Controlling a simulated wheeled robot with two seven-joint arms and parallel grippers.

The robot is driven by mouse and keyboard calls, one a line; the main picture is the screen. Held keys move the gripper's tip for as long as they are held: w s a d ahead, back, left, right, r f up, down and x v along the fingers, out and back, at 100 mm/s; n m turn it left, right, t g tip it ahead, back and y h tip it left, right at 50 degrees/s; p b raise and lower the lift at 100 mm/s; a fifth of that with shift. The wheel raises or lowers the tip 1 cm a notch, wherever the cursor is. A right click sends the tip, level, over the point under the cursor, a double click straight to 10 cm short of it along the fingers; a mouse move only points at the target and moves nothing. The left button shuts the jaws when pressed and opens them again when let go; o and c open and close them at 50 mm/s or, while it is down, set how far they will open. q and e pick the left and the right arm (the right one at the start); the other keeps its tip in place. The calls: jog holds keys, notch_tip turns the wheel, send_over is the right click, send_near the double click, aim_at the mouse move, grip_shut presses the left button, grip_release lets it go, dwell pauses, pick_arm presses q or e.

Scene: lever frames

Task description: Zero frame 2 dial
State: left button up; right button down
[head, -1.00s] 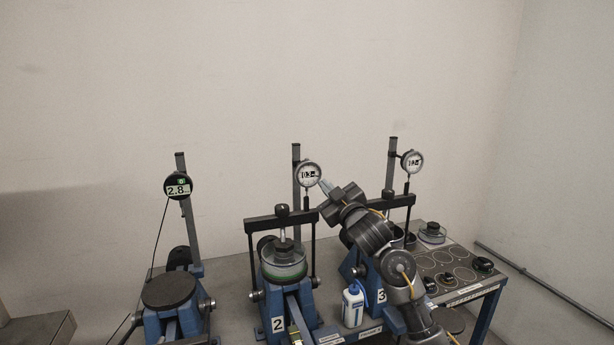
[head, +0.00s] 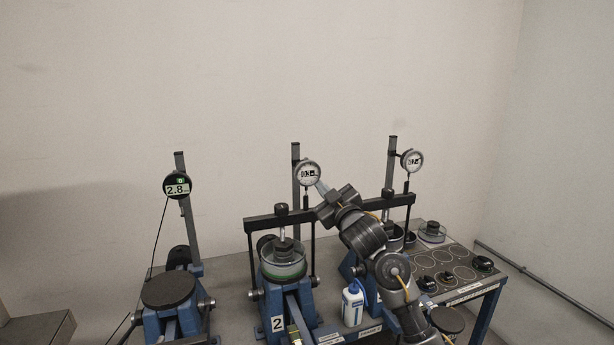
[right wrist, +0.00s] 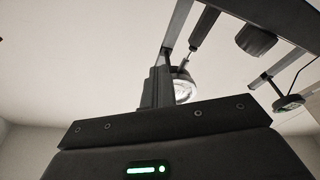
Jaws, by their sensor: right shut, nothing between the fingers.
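The frame 2 dial (head: 308,173) is a round white gauge with a dark rim, mounted on an upright post above the frame marked 2 (head: 278,324). My right gripper (head: 321,187) is shut and empty, with its fingertips at the lower right edge of this dial. I cannot tell whether they touch it. In the right wrist view, the shut fingers (right wrist: 156,88) point up beside a pale round dial face (right wrist: 184,86), which they partly hide. The number on the dial is too small to read surely. My left gripper is not in view.
A dial reading 2.8 (head: 178,186) hangs over the left frame. A black crossbar (head: 265,222) spans frame 2. A white bottle (head: 352,304) stands between the frames. A panel with circles (head: 440,268) is at right.

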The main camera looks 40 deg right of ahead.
jog(key=shift+w+a+f, duration=0.2)
jog(key=shift+a+f, duration=0.1)
jog(key=shift+a, duration=0.3)
jog(key=shift+w+a, duration=0.1)
jog(key=shift+a, duration=0.25)
jog(key=shift+w+a+f, duration=0.1)
jog(key=shift+w+a, duration=0.05)
jog(key=shift+a, duration=0.2)
jog(key=shift+f, duration=0.15)
jog(key=shift+a+f, duration=0.1)
jog(key=shift+f, duration=0.15)
dwell(0.3)
